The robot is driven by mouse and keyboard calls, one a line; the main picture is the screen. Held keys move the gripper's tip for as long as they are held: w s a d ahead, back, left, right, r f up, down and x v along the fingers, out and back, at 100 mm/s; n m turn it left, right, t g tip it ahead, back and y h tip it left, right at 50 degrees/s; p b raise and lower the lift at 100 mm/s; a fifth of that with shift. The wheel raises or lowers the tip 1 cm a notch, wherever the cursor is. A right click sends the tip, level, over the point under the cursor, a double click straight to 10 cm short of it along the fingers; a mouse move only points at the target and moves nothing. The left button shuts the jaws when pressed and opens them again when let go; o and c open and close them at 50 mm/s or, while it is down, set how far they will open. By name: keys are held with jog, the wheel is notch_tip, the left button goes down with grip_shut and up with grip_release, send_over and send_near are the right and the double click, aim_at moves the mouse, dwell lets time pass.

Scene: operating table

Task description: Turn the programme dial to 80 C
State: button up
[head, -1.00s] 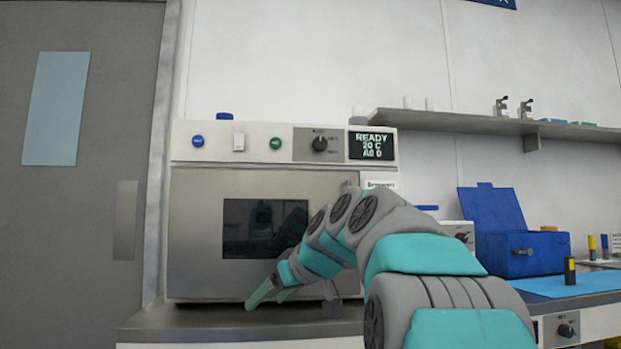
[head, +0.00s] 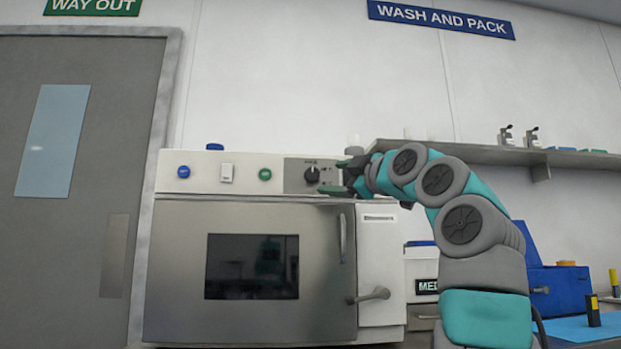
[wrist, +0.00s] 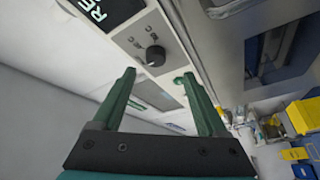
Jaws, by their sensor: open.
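The programme dial (head: 312,175) is a round black knob on a grey plate in the steriliser's upper panel. In the wrist view the dial (wrist: 155,55) shows just beyond the fingertips, with small printed marks around it that I cannot read clearly. My gripper (head: 332,177) is open, just right of the dial in the head view. In the wrist view the green fingers of my gripper (wrist: 159,76) are spread wide and empty, apart from the dial. The display (wrist: 108,12) shows only partly there, and my arm hides it in the head view.
The steriliser door (head: 180,270) is shut, with a vertical handle (head: 342,238) and a lever (head: 375,295) below the panel. A blue button (head: 183,171), white switch (head: 227,172) and green button (head: 265,174) sit left of the dial. A shelf (head: 480,153) runs at right.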

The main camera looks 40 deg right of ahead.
aim_at(314, 175)
jog(key=p+x, duration=0.1)
jog(key=x, duration=0.2)
jog(key=r+p+x, duration=0.1)
jog(key=p+x, duration=0.1)
jog(key=shift+w+r, duration=0.25)
jog(key=shift+w+d+f+p, duration=0.1)
jog(key=shift+w+p, duration=0.45)
jog(key=shift+w, duration=0.3)
jog(key=shift+c, duration=0.2)
grip_shut()
